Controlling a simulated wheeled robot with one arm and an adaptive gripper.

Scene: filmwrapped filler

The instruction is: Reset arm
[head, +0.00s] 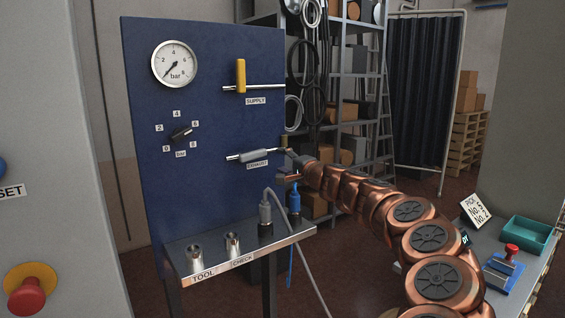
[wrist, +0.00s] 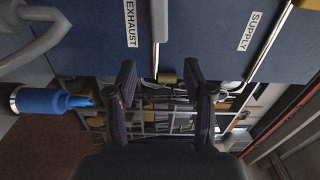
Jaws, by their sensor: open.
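My copper arm (head: 360,195) reaches from the lower right to the right edge of the blue panel (head: 215,195). My gripper (head: 284,165) is there, just right of the EXHAUST valve's grey handle (head: 254,155), which lies along its pipe. In the wrist view my gripper (wrist: 165,84) has its two dark fingers spread apart with nothing held.
The yellow SUPPLY handle (head: 241,75) stands upright across its pipe. A gauge (head: 174,64) and selector knob (head: 181,134) are on the panel. A blue connector (head: 294,200) is below my gripper. A shelf (head: 102,272) holds metal sockets. A teal tray (head: 526,234) stands right.

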